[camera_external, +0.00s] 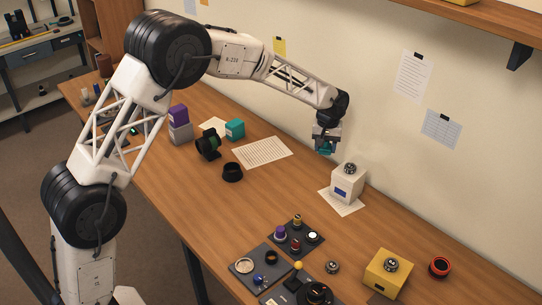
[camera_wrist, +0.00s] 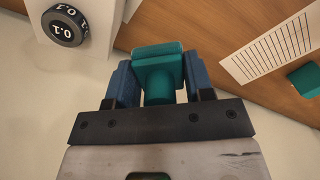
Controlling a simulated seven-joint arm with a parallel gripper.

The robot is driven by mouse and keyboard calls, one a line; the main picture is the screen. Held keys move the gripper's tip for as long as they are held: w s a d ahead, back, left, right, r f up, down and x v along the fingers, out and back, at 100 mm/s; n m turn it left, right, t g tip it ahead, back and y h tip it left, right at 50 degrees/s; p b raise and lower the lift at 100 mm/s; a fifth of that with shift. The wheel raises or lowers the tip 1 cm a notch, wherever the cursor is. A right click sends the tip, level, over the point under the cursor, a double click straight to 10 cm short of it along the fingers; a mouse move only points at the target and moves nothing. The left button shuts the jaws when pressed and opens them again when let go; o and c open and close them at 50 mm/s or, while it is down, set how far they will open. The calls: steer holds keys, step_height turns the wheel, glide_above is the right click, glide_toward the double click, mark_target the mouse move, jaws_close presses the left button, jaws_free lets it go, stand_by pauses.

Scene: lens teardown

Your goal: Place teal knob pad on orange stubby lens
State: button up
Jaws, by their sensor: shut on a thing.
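My gripper (camera_external: 327,140) is raised above the far side of the table, behind and a little left of a white box. It is shut on the teal knob pad (camera_external: 325,149). In the wrist view the pad (camera_wrist: 158,72) sits between the blue fingers of my gripper (camera_wrist: 159,82), a square block with a rounded part towards the palm. A short black cylinder with an orange-red ring (camera_external: 440,267), which looks like the orange stubby lens, stands at the right end of the table. It is well away from my gripper and outside the wrist view.
The white box (camera_external: 345,190) has a black dial on top. A yellow box (camera_external: 385,284) with a dial stands left of the orange-ringed cylinder. Dark trays (camera_external: 256,262) hold small parts at the front. A teal block (camera_external: 235,129) and paper (camera_external: 262,152) lie further left.

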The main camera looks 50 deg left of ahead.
steer(key=d, duration=0.4)
steer(key=w+d+m, duration=0.1)
steer(key=d, duration=0.4)
steer(key=w+d+m, duration=0.1)
steer(key=d, duration=0.3)
steer(key=shift+d, duration=0.3)
steer(key=d+m, duration=0.2)
steer(key=d, duration=1.2)
steer(key=m, duration=0.4)
glide_above(442, 264)
steer(key=shift+a, duration=0.1)
steer(key=shift+f, duration=3.1)
steer(key=shift+f, duration=1.85)
steer(key=shift+f, duration=0.15)
